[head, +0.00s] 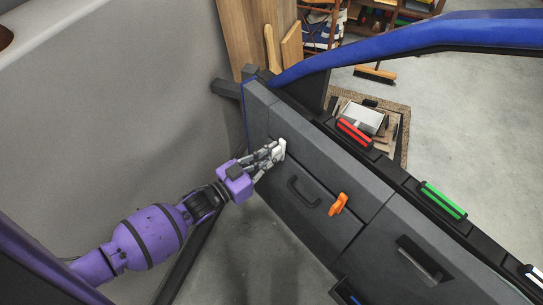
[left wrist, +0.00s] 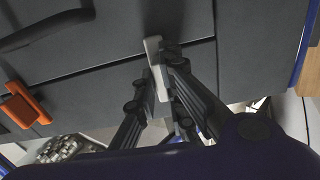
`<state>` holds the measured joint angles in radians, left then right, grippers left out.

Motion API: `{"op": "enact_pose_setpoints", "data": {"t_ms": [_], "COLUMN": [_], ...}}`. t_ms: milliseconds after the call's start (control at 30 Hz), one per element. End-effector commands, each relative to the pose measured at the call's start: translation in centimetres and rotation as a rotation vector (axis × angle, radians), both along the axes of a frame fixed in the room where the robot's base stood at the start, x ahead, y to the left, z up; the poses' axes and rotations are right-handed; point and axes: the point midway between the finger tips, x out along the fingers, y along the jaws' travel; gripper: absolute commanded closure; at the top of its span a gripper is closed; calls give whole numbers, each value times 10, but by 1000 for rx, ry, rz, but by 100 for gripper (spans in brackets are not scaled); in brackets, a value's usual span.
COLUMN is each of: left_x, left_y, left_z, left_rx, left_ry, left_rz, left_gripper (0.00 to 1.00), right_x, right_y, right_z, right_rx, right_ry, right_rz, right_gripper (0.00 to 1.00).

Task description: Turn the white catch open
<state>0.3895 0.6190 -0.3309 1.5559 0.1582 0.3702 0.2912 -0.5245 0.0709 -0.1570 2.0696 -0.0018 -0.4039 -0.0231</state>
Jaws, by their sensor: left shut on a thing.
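The white catch (head: 281,147) is on the dark grey door panel (head: 312,157), near its left end in the head view. My left gripper (head: 275,152) reaches it from the left and is shut on it. In the left wrist view the white catch (left wrist: 155,66) stands upright in the picture, across the seam between two panels. The fingers of the left gripper (left wrist: 162,72) lie on either side of it. The fingers hide part of the catch. My right gripper is not in view.
An orange catch (head: 338,204) and a dark pull handle (head: 304,191) are on the door to the right of my left gripper. A second handle (head: 417,259) is farther right. Red (head: 354,133) and green (head: 443,199) pieces sit along the door's top edge.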

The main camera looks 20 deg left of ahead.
Motion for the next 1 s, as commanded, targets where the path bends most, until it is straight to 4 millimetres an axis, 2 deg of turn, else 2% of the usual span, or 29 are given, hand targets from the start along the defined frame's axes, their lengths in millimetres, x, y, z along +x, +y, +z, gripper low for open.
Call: {"op": "enact_pose_setpoints", "data": {"t_ms": [267, 1000], "left_x": [0, 0], "left_y": [1, 2], "left_z": [1, 0], "left_rx": [141, 745], "left_ry": [-81, -430], "left_rz": [2, 1], "left_gripper": [100, 100], "right_x": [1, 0], "right_y": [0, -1], "right_z": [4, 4], "right_rx": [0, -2], "right_ry": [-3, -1], "right_rz": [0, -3], "right_gripper": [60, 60]}}
